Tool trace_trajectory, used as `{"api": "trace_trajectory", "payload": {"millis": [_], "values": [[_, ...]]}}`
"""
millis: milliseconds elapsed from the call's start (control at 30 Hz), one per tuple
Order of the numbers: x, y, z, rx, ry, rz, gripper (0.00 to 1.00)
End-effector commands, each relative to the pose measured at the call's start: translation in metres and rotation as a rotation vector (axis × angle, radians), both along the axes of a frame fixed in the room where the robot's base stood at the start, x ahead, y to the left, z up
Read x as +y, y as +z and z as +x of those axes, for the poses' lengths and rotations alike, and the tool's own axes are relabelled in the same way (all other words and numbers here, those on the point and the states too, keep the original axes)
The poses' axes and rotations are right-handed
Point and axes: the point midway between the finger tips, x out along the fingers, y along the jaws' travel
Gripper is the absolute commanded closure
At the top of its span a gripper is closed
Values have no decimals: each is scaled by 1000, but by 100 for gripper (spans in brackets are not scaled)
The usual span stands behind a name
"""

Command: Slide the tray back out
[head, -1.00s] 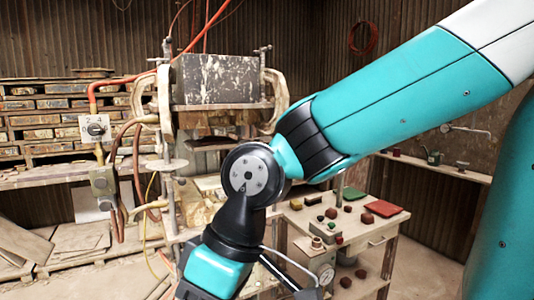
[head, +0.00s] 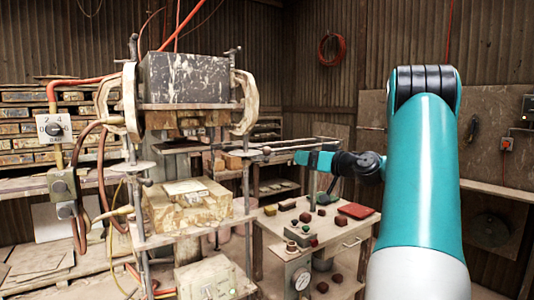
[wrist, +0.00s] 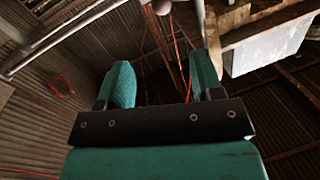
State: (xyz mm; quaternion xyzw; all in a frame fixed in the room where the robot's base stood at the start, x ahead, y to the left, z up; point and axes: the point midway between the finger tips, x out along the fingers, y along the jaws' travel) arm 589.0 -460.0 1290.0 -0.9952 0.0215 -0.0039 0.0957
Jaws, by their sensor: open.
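The press (head: 185,78) stands left of centre in the head view, with a dark, paint-splashed block on top. A pale mould block (head: 190,203) sits on its lower platform. Slim metal rails (head: 290,143) reach out from the press to the right, with a round knob (head: 267,150) at their near side. I cannot clearly tell the tray apart from these rails. My gripper (head: 302,157) is beside the rails, right of the knob. In the wrist view my gripper (wrist: 163,85) is open and empty, pointing up past a metal bar (wrist: 65,38) and a round knob (wrist: 161,7).
A small table (head: 345,240) below my gripper carries several red and green pieces and a red slab (head: 356,210). A dial box (head: 54,128) and hoses hang left of the press. Shelves of tiles (head: 22,130) line the back left. A bench (head: 500,189) runs along the right.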

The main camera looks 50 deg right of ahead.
Motion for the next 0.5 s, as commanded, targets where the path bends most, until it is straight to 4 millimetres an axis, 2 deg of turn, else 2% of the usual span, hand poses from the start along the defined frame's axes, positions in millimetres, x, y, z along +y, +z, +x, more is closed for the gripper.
{"api": "trace_trajectory", "payload": {"millis": [500], "values": [[0, 6, 112, 3, 9, 2, 40]]}}
